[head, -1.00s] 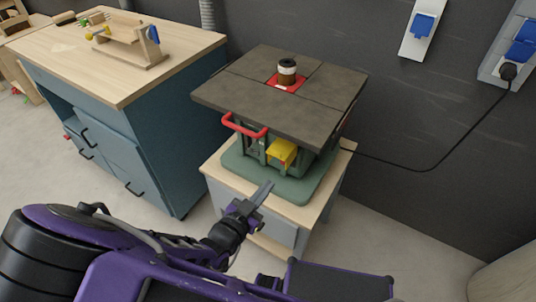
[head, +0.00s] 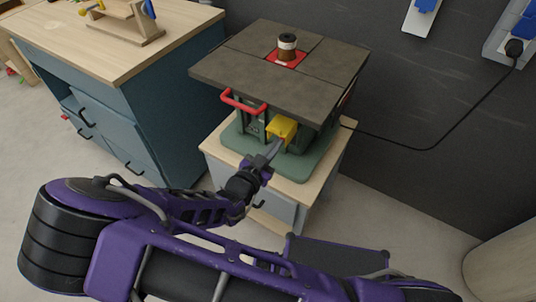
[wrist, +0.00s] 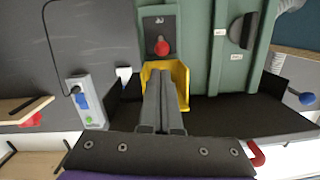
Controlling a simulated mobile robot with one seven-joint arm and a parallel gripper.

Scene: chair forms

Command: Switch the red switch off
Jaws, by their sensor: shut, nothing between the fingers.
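The red switch (wrist: 161,47) is a round red knob on a dark plate on the green machine (wrist: 196,45). The yellow cover (wrist: 182,78) sits just below the knob in the wrist view and frames my finger ends. My gripper (wrist: 162,72) is shut and empty, its tips just below the red knob in the picture; I cannot tell if they touch it. In the head view, my gripper (head: 276,147) is at the front of the yellow cover (head: 282,129), under the machine's table top (head: 275,75). The red switch is hidden there.
A red handle (head: 243,103) sticks out left of the yellow cover. The machine stands on a wood-topped cabinet (head: 217,150). A workbench (head: 110,45) is to the left. A black cable (head: 430,148) runs to a wall socket at right.

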